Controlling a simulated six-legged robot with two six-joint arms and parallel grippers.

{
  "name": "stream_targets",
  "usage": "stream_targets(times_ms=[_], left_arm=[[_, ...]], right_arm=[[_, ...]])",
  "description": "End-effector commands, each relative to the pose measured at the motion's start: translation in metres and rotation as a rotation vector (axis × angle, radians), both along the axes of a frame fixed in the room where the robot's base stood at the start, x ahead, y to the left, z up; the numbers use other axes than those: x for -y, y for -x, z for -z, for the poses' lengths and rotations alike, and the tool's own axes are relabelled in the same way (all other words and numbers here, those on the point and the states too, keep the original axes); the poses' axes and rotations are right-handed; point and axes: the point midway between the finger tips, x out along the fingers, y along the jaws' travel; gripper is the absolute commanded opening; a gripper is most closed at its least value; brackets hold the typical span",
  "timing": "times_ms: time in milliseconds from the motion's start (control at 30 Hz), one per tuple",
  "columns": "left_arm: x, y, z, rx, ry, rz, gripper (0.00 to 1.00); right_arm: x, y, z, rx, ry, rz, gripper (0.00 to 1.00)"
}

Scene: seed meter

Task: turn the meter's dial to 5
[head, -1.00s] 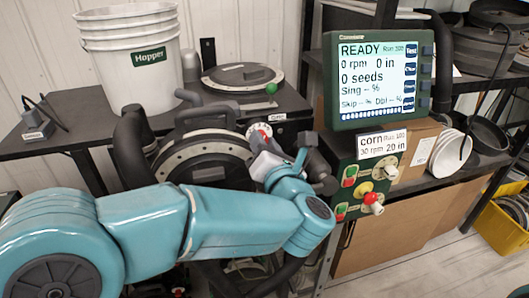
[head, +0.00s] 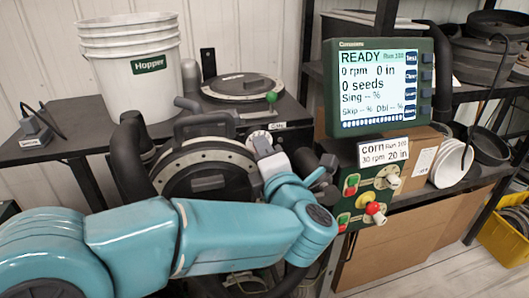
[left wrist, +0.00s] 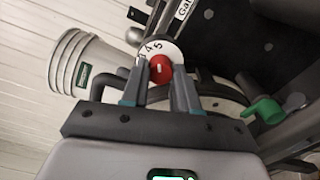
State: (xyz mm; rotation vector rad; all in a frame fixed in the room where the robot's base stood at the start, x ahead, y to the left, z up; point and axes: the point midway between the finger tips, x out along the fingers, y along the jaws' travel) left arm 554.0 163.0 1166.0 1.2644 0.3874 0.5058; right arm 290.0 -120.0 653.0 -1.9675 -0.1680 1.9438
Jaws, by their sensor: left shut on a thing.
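The meter (head: 208,165) is a dark round housing with a pale ring, on the bench behind my left arm. Its dial (head: 261,137) is a small white disc at the upper right of the housing. In the left wrist view the dial (left wrist: 147,47) shows the numbers 3, 4 and 5 along its upper edge, and a red knob (left wrist: 160,68) with a pale mark at its centre. My left gripper (left wrist: 161,76) is shut on the red knob, one finger on each side. In the head view the left gripper (head: 263,146) covers the knob. My right gripper is not in view.
A green console (head: 333,88) with a lit READY screen stands to the right, above a panel of buttons and knobs (head: 380,205). A white Hopper bucket (head: 130,92) stands on the black bench at the left. A green-knobbed lever (head: 271,97) is behind the dial.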

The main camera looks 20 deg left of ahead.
Motion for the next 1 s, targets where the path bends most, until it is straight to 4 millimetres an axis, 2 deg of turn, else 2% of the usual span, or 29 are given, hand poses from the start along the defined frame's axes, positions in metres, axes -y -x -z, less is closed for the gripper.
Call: stream_targets(times_ms=[500, 533, 567, 867, 1000], left_arm=[[0.000, 0.000, 0.000, -0.010, -0.017, 0.000, 0.00], [0.000, 0.000, 0.000, -0.010, -0.017, 0.000, 0.36], [0.000, 0.000, 0.000, -0.010, -0.017, 0.000, 0.40], [0.001, 0.001, 0.000, -0.010, -0.016, 0.000, 0.40], [0.010, 0.012, 0.001, -0.009, -0.015, 0.003, 0.40]], right_arm=[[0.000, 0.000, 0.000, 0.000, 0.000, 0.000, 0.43], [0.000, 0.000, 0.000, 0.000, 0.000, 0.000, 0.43], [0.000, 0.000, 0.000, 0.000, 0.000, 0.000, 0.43], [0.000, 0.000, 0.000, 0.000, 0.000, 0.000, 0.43], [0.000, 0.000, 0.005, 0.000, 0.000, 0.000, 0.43]])
